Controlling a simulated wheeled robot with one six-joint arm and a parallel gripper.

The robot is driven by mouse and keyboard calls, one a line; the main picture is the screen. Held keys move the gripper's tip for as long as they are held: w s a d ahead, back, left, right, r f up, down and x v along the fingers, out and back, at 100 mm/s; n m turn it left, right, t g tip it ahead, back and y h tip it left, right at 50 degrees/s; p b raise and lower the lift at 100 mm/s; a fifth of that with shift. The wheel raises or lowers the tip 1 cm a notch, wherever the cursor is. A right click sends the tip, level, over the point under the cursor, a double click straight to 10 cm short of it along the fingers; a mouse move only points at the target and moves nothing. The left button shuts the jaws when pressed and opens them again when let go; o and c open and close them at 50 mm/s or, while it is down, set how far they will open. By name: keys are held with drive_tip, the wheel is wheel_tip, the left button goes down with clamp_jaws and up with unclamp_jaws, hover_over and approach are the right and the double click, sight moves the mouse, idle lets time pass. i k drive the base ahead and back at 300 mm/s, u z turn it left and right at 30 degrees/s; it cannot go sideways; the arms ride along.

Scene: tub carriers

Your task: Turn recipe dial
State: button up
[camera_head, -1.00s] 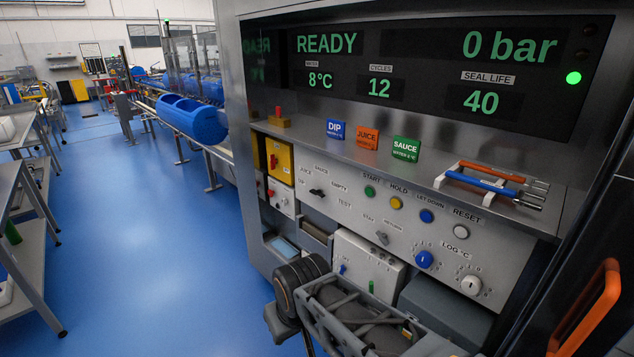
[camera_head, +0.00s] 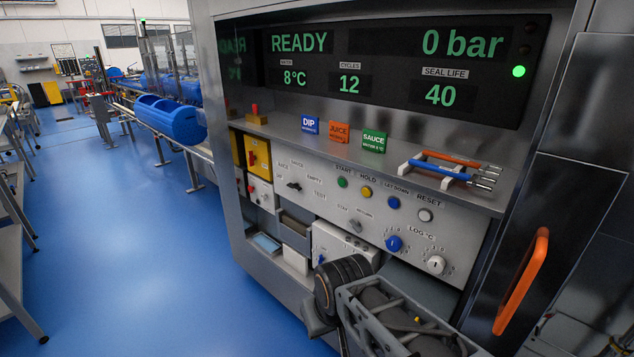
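A small black selector knob (camera_head: 294,186) sits on the grey control panel (camera_head: 330,205), left of the coloured buttons. Small labels surround it: juice, sauce, empty and test. The knob lies roughly crosswise, but which label it points at is too small to tell. My arm rises at the bottom centre, in front of the panel's lower part and apart from the knob. My gripper's fingertips are not visible.
A lit display (camera_head: 390,70) reads READY and 0 bar. Below are a ledge with coloured blocks, a two-handled tool (camera_head: 450,170), buttons, a blue knob (camera_head: 393,243) and a white knob (camera_head: 436,264). An orange door handle (camera_head: 521,281) stands right. Blue floor is open left.

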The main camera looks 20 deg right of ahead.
sight(296, 185)
drive_tip(key=z, duration=0.1)
drive_tip(key=i, duration=1.1)
drive_tip(key=u, duration=0.6)
